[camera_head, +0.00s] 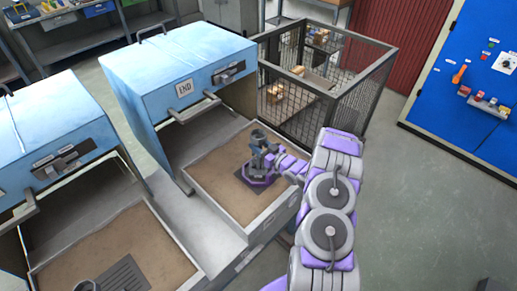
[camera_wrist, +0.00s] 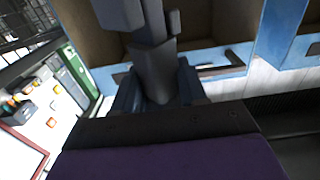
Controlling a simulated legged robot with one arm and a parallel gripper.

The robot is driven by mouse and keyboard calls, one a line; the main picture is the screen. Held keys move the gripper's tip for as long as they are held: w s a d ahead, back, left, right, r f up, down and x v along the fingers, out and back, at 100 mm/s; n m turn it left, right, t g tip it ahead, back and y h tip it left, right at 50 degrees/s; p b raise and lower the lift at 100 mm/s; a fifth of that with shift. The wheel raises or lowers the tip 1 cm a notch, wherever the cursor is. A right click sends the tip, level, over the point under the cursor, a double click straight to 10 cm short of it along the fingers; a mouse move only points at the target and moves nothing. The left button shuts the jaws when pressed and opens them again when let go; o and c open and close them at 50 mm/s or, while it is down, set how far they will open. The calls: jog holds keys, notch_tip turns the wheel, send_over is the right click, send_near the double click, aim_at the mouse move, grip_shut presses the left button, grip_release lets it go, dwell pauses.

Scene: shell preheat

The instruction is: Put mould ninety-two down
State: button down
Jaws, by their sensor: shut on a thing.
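My gripper (camera_head: 262,168) is low over the sand-coloured bed of the pulled-out drawer (camera_head: 215,190) under the middle blue oven (camera_head: 180,72). It is shut on a dark grey piece, which I take to be the mould (camera_head: 257,140). The mould stands up from the jaws, with a round top. A dark grate (camera_head: 241,178) shows on the bed beside the gripper. I cannot tell whether the mould touches the bed. In the wrist view a dark grey upright piece (camera_wrist: 158,70) fills the middle, close to the camera. No number on the mould is readable.
A second blue oven (camera_head: 45,135) stands at left, its drawer (camera_head: 110,240) out, with a grate and a round grey piece (camera_head: 86,286). A wire cage (camera_head: 325,85) stands behind at right. A blue control panel (camera_head: 470,70) is far right. The floor at right is clear.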

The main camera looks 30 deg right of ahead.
jog(key=shift+d+f, duration=0.1)
jog(key=shift+f, duration=0.6)
jog(key=shift+r, duration=0.1)
jog(key=shift+f, duration=0.35)
jog(key=c, duration=0.6)
grip_release()
jog(key=shift+r, duration=0.15)
